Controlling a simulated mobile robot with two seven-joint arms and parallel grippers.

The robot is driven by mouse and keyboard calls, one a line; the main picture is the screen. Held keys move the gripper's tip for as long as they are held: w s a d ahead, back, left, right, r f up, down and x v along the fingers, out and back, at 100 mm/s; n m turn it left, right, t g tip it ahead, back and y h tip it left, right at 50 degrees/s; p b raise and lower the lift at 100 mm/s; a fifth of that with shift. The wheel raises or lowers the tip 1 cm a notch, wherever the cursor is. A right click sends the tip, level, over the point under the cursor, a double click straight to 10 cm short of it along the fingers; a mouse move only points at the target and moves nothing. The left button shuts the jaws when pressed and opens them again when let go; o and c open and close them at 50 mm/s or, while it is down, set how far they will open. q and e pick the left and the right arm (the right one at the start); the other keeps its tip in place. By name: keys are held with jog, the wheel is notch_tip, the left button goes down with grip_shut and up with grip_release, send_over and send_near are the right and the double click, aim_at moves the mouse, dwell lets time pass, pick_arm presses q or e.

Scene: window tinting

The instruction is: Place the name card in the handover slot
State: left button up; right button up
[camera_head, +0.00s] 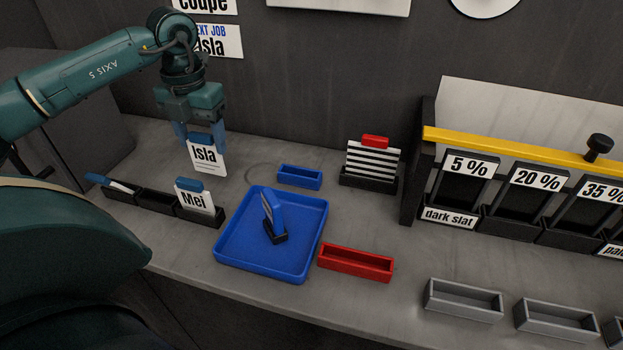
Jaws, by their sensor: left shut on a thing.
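The name card reading "Isla" (208,160) is white with a blue grip on top. My left gripper (202,135) is shut on its blue grip and holds it upright above the bench, behind the card holder. A second name card reading "Mei" (195,199) stands in the right compartment of the black card holder (155,203). A small blue slot (300,177) stands empty behind the blue tray (224,243). A red slot (355,263) stands empty right of the tray. No label shows which slot is for handover. My right gripper is not in view.
A blue-handled tool (272,212) stands in a small black stand in the tray. A striped card with a red grip (373,158) stands behind. Tint samples under a yellow bar (520,148) and grey slots (463,299) are at right. A wall sign reads "NEXT JOB Isla" (215,42).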

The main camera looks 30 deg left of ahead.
pick_arm(q)
jog(key=shift+d, duration=0.1)
jog(key=shift+w+d, duration=0.2)
jog(key=shift+d, duration=0.1)
jog(key=w+d+f+p, duration=0.1)
jog(key=w+d, duration=0.2)
jog(key=d, duration=0.1)
jog(key=w+d+f+p, duration=0.1)
jog(key=w+d+p, duration=0.1)
jog(key=d, duration=0.3)
jog(key=w+d+f+p, duration=0.1)
jog(key=w+d+p, duration=0.1)
jog(key=w+d, duration=0.2)
jog(key=shift+w+d, duration=0.4)
jog(key=shift+w, duration=0.1)
jog(key=shift+f, duration=0.5)
jog(key=o, duration=0.6)
jog(key=shift+o, duration=1.7)
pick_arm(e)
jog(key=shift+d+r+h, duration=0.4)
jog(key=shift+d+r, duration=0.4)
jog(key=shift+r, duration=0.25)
